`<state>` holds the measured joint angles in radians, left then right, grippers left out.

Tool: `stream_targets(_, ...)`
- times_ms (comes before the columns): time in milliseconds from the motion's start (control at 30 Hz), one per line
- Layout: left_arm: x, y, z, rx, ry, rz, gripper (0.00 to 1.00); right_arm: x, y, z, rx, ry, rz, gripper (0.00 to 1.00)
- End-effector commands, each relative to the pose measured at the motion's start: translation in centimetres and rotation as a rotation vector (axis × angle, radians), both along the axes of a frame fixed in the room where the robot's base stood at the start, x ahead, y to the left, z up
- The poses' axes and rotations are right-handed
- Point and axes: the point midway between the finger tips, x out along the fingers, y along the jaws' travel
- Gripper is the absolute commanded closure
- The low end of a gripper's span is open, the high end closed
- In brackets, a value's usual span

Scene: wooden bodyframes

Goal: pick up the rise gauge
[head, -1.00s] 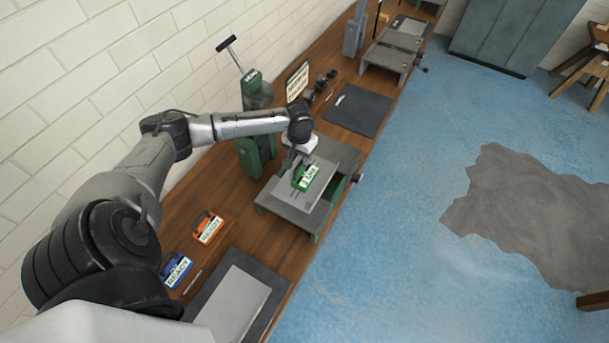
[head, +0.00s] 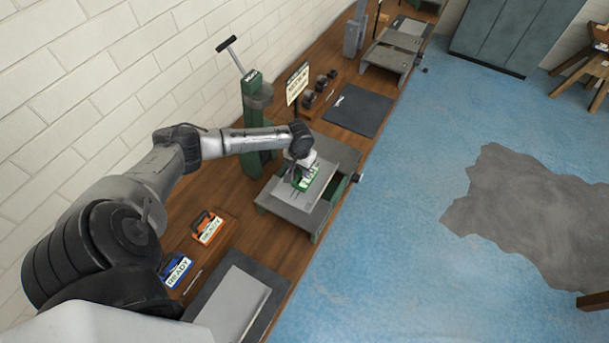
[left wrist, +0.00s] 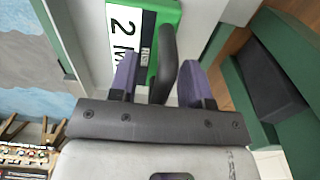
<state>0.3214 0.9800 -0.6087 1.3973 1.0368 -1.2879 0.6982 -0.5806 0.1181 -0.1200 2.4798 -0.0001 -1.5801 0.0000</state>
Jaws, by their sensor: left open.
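The rise gauge (head: 308,179) is a green block with a white label, lying on the grey plate of the green-legged stand (head: 335,160). In the left wrist view its label (left wrist: 125,32) reads "2 M" and "RISE", and its black handle (left wrist: 167,62) sticks up towards me. My left gripper (head: 297,175) is directly over the gauge and hides part of it. In the left wrist view the purple fingers of my left gripper (left wrist: 158,68) are open, one on either side of the handle, with gaps visible. My right gripper is not in view.
Orange (head: 207,228) and blue (head: 175,270) "READY" blocks stand on the wooden bench nearer me. A green column press (head: 254,120) and a sign (head: 297,84) stand behind the stand. A dark mat (head: 357,110) lies farther along the bench.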

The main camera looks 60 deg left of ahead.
Motion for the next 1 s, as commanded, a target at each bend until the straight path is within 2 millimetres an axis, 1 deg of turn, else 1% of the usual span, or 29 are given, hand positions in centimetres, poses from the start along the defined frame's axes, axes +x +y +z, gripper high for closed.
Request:
stream_targets(67, 0.02, -0.01, 0.02, 0.0, 0.0, 0.0, 0.57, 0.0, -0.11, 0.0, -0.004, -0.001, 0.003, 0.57)
stream_targets(500, 0.01, -0.02, 0.04, -0.001, 0.0, 0.0, 0.99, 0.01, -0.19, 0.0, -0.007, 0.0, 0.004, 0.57)
stream_targets(533, 0.01, -0.02, 0.04, -0.001, 0.0, 0.0, 1.0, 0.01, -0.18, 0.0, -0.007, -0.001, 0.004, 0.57)
stream_targets(1000, 0.06, 0.0, 0.37, 0.0, -0.002, 0.0, 1.0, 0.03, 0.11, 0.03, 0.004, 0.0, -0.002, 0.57)
